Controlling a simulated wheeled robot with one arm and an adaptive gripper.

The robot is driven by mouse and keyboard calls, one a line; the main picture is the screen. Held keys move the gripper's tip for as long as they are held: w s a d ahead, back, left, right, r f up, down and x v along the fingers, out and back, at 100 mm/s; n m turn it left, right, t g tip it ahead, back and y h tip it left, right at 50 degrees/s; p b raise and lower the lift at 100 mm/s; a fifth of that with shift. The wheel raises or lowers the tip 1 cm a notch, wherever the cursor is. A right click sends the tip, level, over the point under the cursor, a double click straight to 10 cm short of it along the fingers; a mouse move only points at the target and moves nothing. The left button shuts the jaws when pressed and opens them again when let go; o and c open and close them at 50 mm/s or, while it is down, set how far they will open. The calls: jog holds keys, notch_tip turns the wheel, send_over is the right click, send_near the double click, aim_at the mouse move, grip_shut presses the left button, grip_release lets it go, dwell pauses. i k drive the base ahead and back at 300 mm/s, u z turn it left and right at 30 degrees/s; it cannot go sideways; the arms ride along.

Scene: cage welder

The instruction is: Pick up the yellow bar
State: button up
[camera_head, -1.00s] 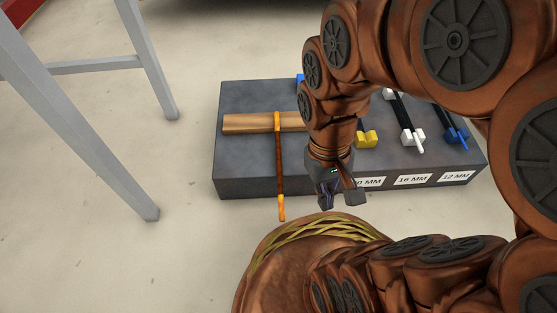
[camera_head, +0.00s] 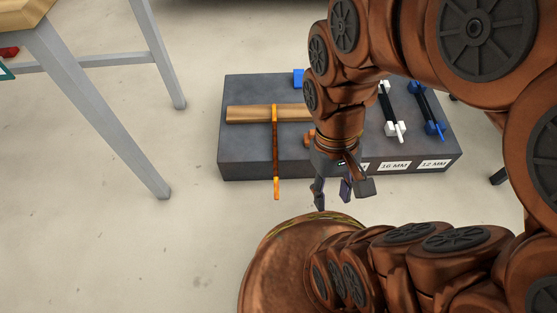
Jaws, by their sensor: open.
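A thin rust-brown bar with orange-yellow ends (camera_head: 276,152) lies across a wooden strip on the grey block, and its near end sticks out past the block's front edge. It is the only bar in view with yellowish ends. My gripper (camera_head: 342,190) is open, with its fingers apart and pointing down, in front of the block's front face. It is to the right of the bar's near end, apart from it, and nothing shows between the fingers. My arm hides part of the block's middle.
The grey block (camera_head: 240,160) also carries the wooden strip (camera_head: 248,114), an orange holder (camera_head: 310,138) and dark bars in white holders (camera_head: 396,129) and blue holders (camera_head: 436,129). A table with grey legs (camera_head: 150,180) stands at left. Floor between them is clear.

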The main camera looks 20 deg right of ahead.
aim_at(274, 126)
jog(key=k, duration=0.25)
jog(key=z, duration=0.8)
jog(key=i, duration=0.7)
jog(key=u, duration=2.35)
